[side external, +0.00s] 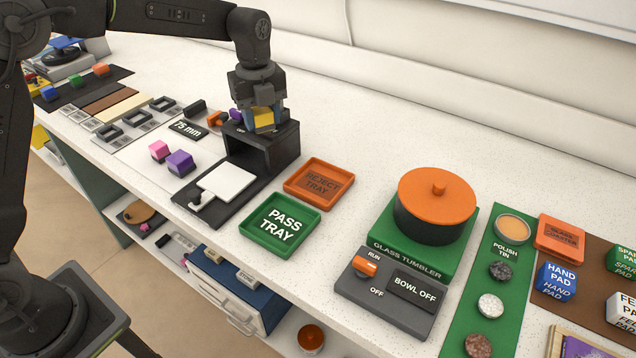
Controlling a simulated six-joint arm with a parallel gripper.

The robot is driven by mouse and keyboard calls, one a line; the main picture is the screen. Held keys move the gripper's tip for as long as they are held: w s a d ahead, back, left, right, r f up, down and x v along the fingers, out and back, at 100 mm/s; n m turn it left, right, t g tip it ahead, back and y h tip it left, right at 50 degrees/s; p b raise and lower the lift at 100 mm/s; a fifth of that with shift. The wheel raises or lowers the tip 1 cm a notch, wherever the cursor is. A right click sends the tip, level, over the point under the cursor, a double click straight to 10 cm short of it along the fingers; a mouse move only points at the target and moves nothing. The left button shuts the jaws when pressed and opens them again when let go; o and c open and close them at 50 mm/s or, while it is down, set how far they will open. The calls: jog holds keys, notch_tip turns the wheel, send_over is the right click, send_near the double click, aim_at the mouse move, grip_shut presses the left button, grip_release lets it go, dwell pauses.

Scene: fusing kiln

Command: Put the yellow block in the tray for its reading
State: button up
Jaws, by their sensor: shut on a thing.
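My gripper (262,112) points down and is shut on the yellow block (263,118), with yellow showing between its fingers. The block is at the top of a black box-like stand (276,152); I cannot tell if it touches the stand. A sign reading "75 mm" (188,128) lies left of the stand. The green pass tray (280,224) and the orange reject tray (319,181) lie to the right of the stand, and both look empty apart from their lettering.
A white plate (227,181) lies before the stand. Pink (159,151) and purple (180,163) blocks sit to the left. A glass tumbler (435,207) with an orange lid stands right, behind its run/off switch (366,266). The bench behind the trays is clear.

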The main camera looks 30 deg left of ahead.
aim_at(319, 184)
jog(key=w+d+f+m, duration=0.2)
jog(key=w+d+m, duration=0.1)
jog(key=d, duration=0.8)
jog(key=f, duration=0.9)
jog(key=shift+d+f, duration=0.3)
jog(key=shift+f, duration=0.1)
jog(key=shift+f, duration=0.1)
jog(key=o, duration=1.1)
